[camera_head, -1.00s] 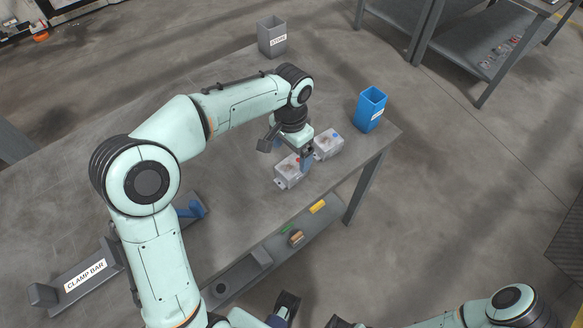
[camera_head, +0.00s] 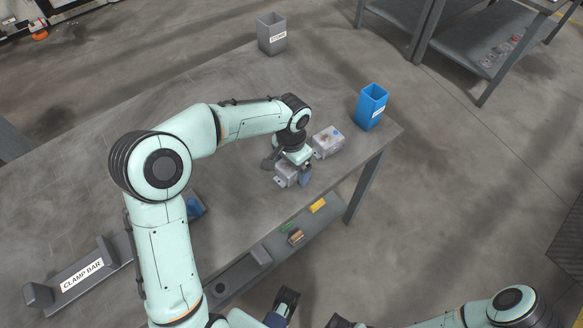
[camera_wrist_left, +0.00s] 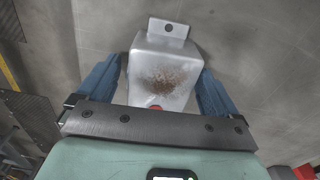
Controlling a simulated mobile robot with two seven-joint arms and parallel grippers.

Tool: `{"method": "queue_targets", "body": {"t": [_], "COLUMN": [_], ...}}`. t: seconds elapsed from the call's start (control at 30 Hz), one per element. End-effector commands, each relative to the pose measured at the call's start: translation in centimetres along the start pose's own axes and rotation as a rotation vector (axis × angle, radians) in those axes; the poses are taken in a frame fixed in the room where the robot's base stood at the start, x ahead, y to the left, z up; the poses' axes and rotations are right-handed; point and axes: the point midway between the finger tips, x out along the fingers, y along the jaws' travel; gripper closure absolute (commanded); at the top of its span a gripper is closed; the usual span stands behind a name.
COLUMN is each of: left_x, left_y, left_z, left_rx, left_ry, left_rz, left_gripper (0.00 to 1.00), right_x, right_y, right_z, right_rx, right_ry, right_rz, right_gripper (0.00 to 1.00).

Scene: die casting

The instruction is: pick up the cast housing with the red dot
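The cast housing with the red dot (camera_wrist_left: 165,70) is a light grey box with a tab and a brown speckled patch. Its red dot shows at the near edge in the left wrist view. In the head view this housing (camera_head: 284,174) sits on the table, partly hidden by my left gripper (camera_head: 292,172). My left gripper (camera_wrist_left: 160,80) is open, with one blue finger on each side of the housing. I cannot tell whether either finger touches it. A second housing with a blue dot (camera_head: 328,142) stands just behind to the right. Dark gripper-like parts show at the bottom edge, unclear.
A blue bin (camera_head: 370,108) stands at the table's right corner, and a grey bin (camera_head: 271,36) at the back. A clamp bar fixture (camera_head: 84,277) is at the left. A lower shelf (camera_head: 270,250) holds small parts. The table (camera_head: 100,150) is clear at the back left.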

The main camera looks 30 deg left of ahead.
Motion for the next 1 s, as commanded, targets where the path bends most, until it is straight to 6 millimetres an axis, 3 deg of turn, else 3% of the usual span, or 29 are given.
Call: {"method": "queue_targets", "body": {"t": [0.03, 0.23, 0.67, 0.83, 1.0], "left_x": [0.0, -0.1, -1.3, -3.6, -7.3], "left_y": [0.0, 0.0, 0.0, 0.0, 0.0], "left_z": [0.0, 0.0, -0.1, -0.1, -0.2], "left_rx": [0.000, 0.000, 0.001, 0.000, 0.001], "left_ry": [0.000, 0.000, 0.005, 0.006, 0.008], "left_rz": [0.000, 0.000, -0.002, -0.002, -0.003], "left_gripper": [0.19, 0.84, 0.84, 0.84, 0.84], "right_x": [0.0, 0.0, -0.2, -0.4, -0.9], "right_y": [0.0, 0.0, 0.0, -0.1, -0.2], "right_z": [0.0, 0.0, 0.1, 0.2, 0.4], "right_rx": [0.000, 0.000, 0.000, 0.000, 0.001], "right_ry": [0.000, 0.000, -0.001, -0.005, -0.012], "right_rz": [0.000, 0.000, 0.000, 0.001, 0.003], "right_gripper": [0.57, 0.57, 0.57, 0.57, 0.57]}}
